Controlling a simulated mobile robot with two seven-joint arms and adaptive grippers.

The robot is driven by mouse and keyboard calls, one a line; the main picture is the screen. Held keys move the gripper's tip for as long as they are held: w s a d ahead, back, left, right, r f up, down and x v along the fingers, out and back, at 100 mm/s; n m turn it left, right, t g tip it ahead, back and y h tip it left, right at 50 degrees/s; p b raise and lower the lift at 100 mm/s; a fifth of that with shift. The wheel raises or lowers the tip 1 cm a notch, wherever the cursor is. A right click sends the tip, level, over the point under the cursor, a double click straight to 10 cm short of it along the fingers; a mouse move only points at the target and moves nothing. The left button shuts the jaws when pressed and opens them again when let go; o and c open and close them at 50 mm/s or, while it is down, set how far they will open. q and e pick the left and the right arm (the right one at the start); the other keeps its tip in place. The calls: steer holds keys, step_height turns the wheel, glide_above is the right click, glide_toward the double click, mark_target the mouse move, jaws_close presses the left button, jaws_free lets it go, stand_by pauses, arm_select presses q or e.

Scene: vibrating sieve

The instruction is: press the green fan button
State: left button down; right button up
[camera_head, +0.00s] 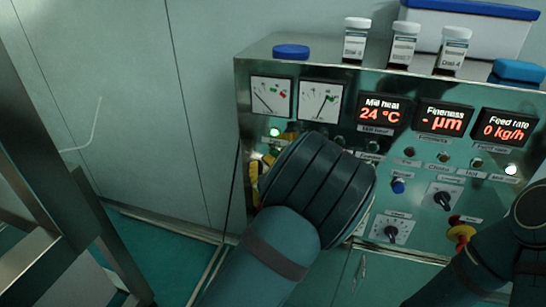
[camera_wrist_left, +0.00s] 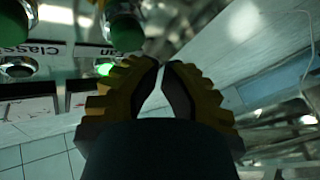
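The green fan button (camera_wrist_left: 126,32) shows at the top of the left wrist view, next to a label reading "Fan". In the head view my left wrist and forearm hide it. My left gripper (camera_wrist_left: 165,64) has yellow and black fingers with their tips together, just beside and below the button in the picture. I cannot tell whether they touch it. In the head view only a little yellow of the left gripper (camera_head: 262,165) shows behind the wrist.
The metal control panel (camera_head: 350,78) carries gauges, red displays, knobs and a red-yellow stop button (camera_head: 461,233). A green lamp (camera_head: 275,132) is lit. Another green button (camera_wrist_left: 18,22) sits beside the fan button. Several jars (camera_head: 403,45) stand on top. Floor at left is open.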

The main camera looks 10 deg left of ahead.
arm_select(q)
steer(key=s, duration=0.5)
steer(key=shift+a, duration=0.1)
stand_by(1.9)
